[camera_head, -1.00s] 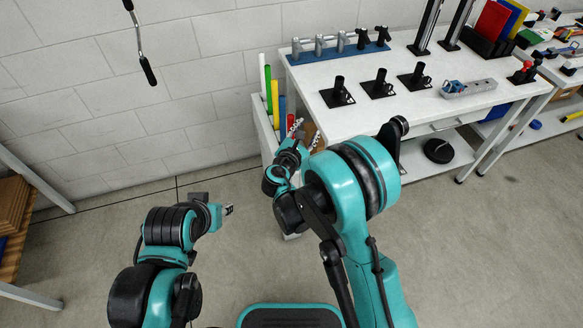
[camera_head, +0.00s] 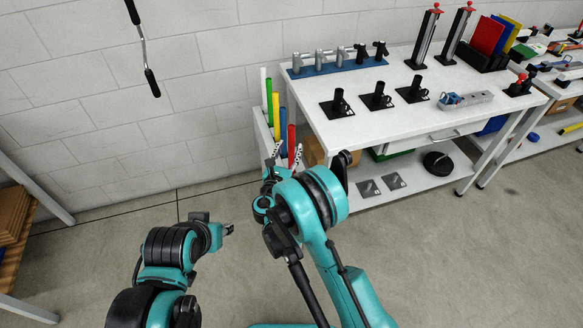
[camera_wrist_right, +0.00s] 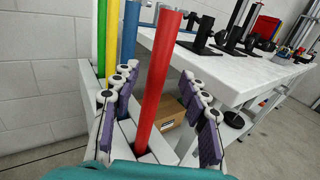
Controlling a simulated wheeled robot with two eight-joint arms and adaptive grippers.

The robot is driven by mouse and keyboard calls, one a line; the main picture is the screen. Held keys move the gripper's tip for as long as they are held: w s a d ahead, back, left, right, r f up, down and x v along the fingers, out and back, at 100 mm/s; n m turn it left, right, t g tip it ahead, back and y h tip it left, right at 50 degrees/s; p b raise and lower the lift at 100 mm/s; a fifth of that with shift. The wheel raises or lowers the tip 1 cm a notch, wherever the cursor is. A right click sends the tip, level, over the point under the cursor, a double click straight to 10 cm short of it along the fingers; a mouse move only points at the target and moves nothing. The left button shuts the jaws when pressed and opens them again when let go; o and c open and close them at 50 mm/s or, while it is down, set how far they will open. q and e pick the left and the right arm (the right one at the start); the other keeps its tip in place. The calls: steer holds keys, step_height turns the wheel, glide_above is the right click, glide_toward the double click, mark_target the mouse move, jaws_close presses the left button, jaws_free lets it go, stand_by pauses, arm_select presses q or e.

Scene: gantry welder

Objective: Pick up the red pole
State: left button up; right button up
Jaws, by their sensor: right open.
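The red pole (camera_head: 291,142) stands upright in a white holder (camera_head: 261,124) at the left end of the white workbench. In the right wrist view the red pole (camera_wrist_right: 158,82) stands slightly tilted between the two fingers of my right gripper (camera_wrist_right: 162,120). That gripper is open, with a gap on both sides of the pole. In the head view my right gripper (camera_head: 284,164) is at the holder, and its arm hides the lower part. My left gripper (camera_head: 229,229) is low over the floor, away from the holder; its finger gap is too small to judge.
Green (camera_head: 276,116), blue (camera_head: 283,126), yellow (camera_wrist_right: 112,40) and white poles stand beside the red one. The workbench (camera_head: 330,125) right of them carries black stands and a blue rail. A cardboard box (camera_wrist_right: 170,112) lies behind the pole. The wall is close behind.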

mark_target(290, 143)
steer(key=b+x, duration=0.1)
steer(key=x, duration=0.3)
steer(key=shift+a+r, duration=0.1)
steer(key=shift+a, duration=0.05)
jaws_close()
steer(key=shift+r, duration=0.1)
